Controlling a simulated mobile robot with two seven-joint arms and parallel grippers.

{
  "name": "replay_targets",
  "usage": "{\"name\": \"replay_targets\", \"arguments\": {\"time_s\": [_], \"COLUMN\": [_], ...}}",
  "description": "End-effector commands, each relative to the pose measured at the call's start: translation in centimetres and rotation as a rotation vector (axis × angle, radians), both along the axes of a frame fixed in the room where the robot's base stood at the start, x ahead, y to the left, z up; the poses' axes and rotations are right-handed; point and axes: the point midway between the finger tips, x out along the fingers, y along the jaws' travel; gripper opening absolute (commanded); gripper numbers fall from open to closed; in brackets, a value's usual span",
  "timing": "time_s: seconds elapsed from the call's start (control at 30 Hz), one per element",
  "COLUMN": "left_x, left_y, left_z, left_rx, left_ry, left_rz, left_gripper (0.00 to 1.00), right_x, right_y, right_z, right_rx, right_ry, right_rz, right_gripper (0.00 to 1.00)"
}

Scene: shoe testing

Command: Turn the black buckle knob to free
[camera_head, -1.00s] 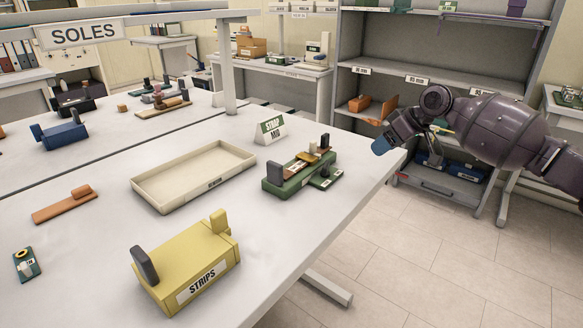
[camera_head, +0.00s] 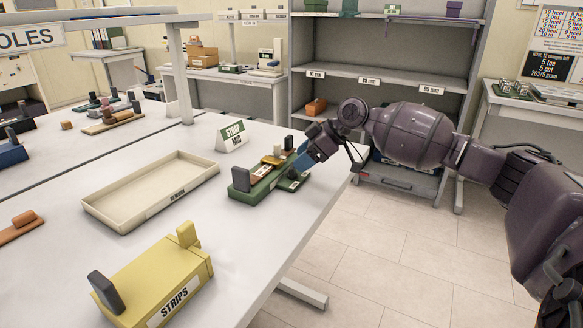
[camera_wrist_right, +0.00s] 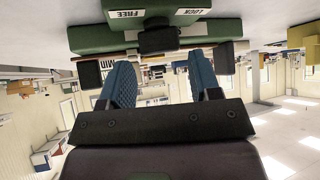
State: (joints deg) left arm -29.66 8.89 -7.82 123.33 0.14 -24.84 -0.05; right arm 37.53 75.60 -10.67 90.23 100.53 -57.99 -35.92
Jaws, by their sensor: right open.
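The green strap fixture (camera_head: 262,187) stands near the right edge of the table, with a grey post at its near end and a dark post at its far end. In the right wrist view the green fixture (camera_wrist_right: 95,38) hangs upside down at the top, with white FREE and LOCK labels. The black buckle knob (camera_wrist_right: 158,41) sits between and just below these labels. My right gripper (camera_head: 303,160) is at the fixture's right side. In the wrist view its blue fingers (camera_wrist_right: 161,75) are apart with nothing between them, just short of the knob. My left gripper is not in view.
An empty cream tray (camera_head: 150,205) lies left of the fixture, and a STRAP MID sign (camera_head: 232,136) stands behind it. A yellow STRIPS holder (camera_head: 150,280) is at the front. A grey shelf unit (camera_head: 385,100) stands beyond the table. The floor at right is clear.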

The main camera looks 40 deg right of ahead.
Motion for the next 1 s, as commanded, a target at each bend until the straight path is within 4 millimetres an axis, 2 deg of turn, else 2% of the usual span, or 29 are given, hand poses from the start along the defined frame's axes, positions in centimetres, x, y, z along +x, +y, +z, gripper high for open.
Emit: {"name": "replay_targets", "arguments": {"time_s": [0.03, 0.2, 0.63, 0.87, 1.0], "left_x": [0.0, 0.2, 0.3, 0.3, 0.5], "left_y": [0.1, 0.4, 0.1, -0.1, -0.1], "left_z": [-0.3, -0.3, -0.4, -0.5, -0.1], "left_rx": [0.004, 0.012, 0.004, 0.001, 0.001], "left_ry": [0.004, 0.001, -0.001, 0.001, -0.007], "left_rz": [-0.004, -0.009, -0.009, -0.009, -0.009], "left_gripper": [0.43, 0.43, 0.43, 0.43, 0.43], "right_x": [0.5, 1.4, 1.7, 1.7, 1.7], "right_y": [0.4, 1.3, 1.7, 1.7, 1.7], "right_z": [-1.0, -2.0, -2.3, -2.3, -2.1], "right_rx": [0.002, 0.001, 0.001, 0.0, 0.002], "right_ry": [0.004, 0.001, -0.002, -0.001, -0.003], "right_rz": [0.001, 0.0, -0.001, -0.001, -0.011], "right_gripper": [0.57, 0.57, 0.57, 0.24, 0.23]}}
